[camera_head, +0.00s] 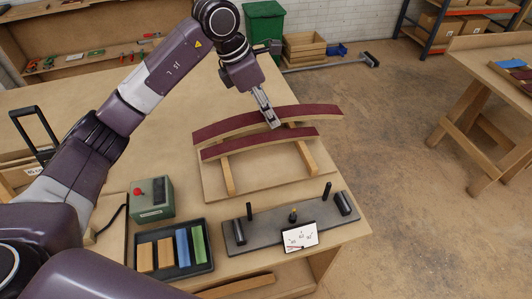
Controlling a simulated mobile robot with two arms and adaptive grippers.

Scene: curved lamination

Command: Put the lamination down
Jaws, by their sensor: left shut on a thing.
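Two curved wooden laminations with dark red top faces show at the middle of the view. My left gripper (270,119) comes down from above and is shut on the longer, farther lamination (226,127) near its middle. The shorter lamination (260,143) lies just in front of it, across a wooden rack (228,174) with two bars on a board. The held lamination is over the rack's far part; I cannot tell whether it touches the bars. The gripper hides a small part of it. My right gripper is not in view.
On the table (60,98), nearer me, are a dark metal fixture (268,234) with upright pegs, a white dial card (300,237), a black tray (205,267) of coloured blocks and a green box (152,200) with a red button. The tabletop left of the rack is clear.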

